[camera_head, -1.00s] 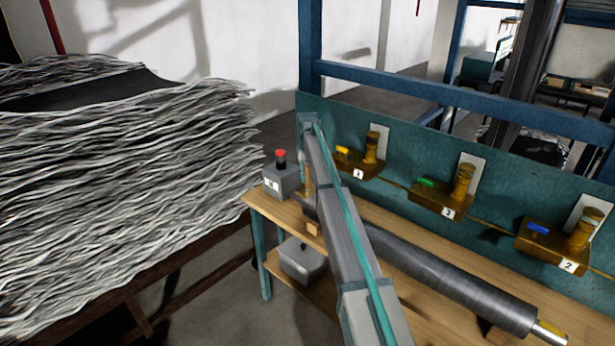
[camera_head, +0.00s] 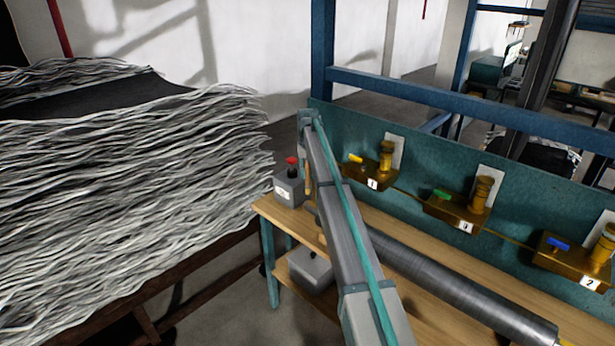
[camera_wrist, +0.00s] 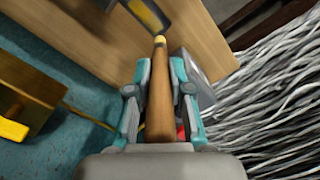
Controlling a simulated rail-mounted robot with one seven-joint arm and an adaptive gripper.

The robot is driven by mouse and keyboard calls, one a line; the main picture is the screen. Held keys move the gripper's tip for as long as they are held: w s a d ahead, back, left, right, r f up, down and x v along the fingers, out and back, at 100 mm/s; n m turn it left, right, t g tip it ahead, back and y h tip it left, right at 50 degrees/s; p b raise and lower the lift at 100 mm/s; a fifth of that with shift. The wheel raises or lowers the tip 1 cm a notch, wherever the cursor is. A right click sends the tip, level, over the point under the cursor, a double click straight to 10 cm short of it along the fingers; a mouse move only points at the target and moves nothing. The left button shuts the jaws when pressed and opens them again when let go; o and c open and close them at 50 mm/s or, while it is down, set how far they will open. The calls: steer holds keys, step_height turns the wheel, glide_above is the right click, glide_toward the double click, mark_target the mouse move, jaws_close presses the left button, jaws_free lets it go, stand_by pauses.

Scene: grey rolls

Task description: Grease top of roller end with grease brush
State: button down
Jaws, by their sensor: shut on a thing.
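The grease brush has a brown wooden handle (camera_wrist: 160,105), held between the teal fingers of my gripper (camera_wrist: 161,72) in the wrist view. A strip of the handle (camera_head: 308,180) also shows beside my arm in the head view. A dark piece with a yellow edge (camera_wrist: 148,14) lies beyond the handle tip; I cannot tell whether it is the brush head. The long grey roller (camera_head: 450,285) lies on the wooden bench (camera_head: 385,218).
Brass units with yellow (camera_head: 355,158), green (camera_head: 441,193) and blue (camera_head: 558,243) handles line the teal back panel (camera_head: 430,155). A grey box with a red button (camera_head: 290,185) stands at the bench's left end. A stack of grey strands (camera_head: 130,190) fills the left.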

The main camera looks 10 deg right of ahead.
step_height(320, 180, up, 4)
steer(key=shift+r+p, duration=0.1)
steer(key=shift+p, duration=0.6)
stand_by(0.4)
